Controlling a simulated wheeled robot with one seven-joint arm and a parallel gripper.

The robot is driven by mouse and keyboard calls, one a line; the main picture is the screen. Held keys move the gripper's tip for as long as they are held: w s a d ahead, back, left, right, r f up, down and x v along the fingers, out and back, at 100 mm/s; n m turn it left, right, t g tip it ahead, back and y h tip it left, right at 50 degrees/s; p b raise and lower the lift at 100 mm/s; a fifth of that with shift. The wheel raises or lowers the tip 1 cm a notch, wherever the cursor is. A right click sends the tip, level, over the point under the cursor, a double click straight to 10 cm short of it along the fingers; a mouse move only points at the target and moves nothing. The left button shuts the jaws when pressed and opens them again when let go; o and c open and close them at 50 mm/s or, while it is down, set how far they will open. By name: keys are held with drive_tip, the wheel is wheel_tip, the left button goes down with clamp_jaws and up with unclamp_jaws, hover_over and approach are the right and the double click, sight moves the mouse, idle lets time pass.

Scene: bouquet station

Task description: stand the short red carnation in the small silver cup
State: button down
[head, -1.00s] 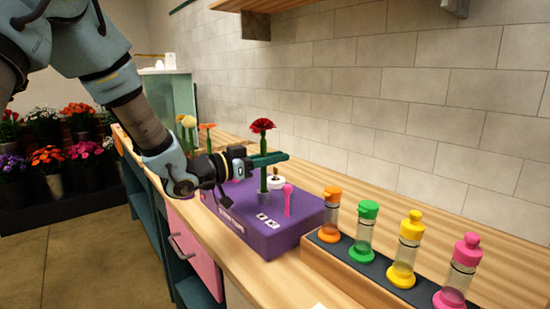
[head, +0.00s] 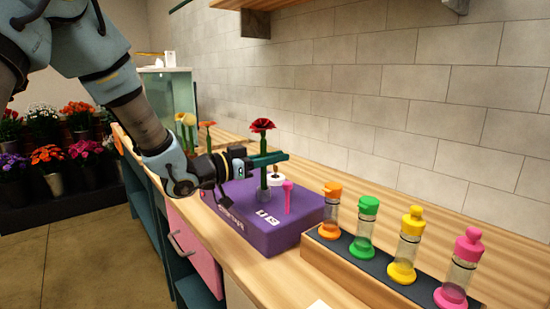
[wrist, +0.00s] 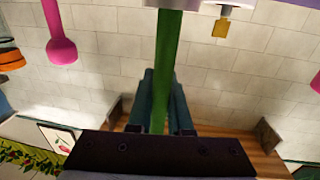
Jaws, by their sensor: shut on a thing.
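The red carnation (head: 262,125) stands upright on its green stem (head: 264,180) above the purple block. My gripper (head: 270,158) is shut on the stem below the bloom. The stem also shows between the fingers in the wrist view (wrist: 165,60); the bloom is not clear there. The small silver cup (head: 265,195) is on the purple block at the foot of the stem. The stem's lower end meets the cup's rim and looks to be in it, though its tip is hidden.
The purple block (head: 270,238) also bears a pink peg (head: 287,197) and a white round piece (head: 277,181). Bottles with orange, green, yellow and pink caps stand in a rack (head: 350,272) at right. Other flowers (head: 186,120) stand behind my gripper. A tiled wall runs behind.

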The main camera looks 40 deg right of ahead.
drive_tip(key=shift+f, duration=0.15)
drive_tip(key=shift+c, duration=1)
unclamp_jaws()
drive_tip(key=shift+a, duration=0.1)
drive_tip(key=w+a, duration=0.1)
drive_tip(key=a, duration=0.7)
drive_tip(key=shift+w+a, duration=0.3)
drive_tip(key=shift+a, duration=0.05)
idle(0.5)
drive_tip(key=shift+w, duration=0.1)
idle(0.5)
